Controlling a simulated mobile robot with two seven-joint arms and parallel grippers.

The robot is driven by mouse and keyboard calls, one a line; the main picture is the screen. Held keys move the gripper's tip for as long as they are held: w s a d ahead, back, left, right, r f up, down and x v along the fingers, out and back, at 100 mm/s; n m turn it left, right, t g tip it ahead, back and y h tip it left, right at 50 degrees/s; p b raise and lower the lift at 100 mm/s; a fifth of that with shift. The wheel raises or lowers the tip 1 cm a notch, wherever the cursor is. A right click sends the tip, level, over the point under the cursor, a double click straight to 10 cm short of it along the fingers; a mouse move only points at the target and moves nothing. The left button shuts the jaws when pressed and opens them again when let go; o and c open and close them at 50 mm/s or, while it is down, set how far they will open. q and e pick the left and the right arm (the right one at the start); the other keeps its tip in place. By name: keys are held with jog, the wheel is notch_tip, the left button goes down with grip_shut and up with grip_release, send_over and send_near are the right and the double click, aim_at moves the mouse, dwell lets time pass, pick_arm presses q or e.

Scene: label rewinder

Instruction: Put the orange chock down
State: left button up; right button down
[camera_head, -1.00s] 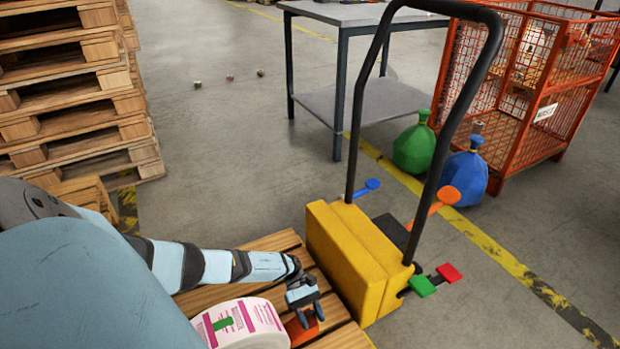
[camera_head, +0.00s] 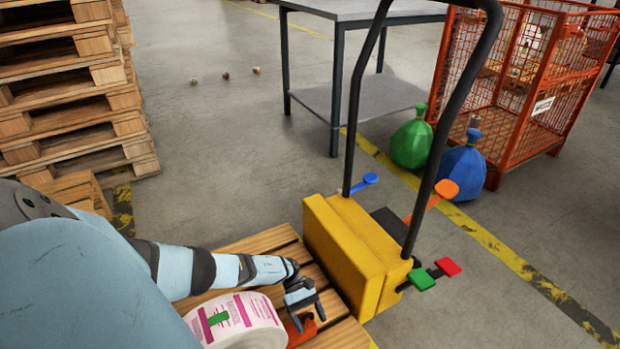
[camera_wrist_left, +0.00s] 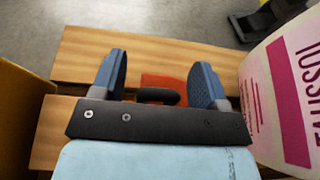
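My left gripper (camera_head: 309,321) is directly at the chock. In the left wrist view its two blue-grey fingers (camera_wrist_left: 157,82) stand wide apart, one on each side of the handle, with gaps to both. The white and pink label roll (camera_wrist_left: 285,90) is close to the right finger. My right gripper is not in view.
A yellow pallet truck (camera_head: 355,255) with a black handle bar stands at the pallet's end. Stacked pallets (camera_head: 75,95) are at left. A grey table (camera_head: 365,10), green and blue sacks (camera_head: 411,145) and an orange mesh cage (camera_head: 520,100) stand behind. Open floor lies between.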

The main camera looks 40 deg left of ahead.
pick_arm(q)
jog(key=shift+w+a+r, duration=0.1)
jog(key=shift+a+r, duration=0.1)
jog(key=shift+a, duration=0.05)
jog(key=v, duration=1.1)
jog(key=shift+a, duration=0.2)
jog(key=shift+r, duration=0.15)
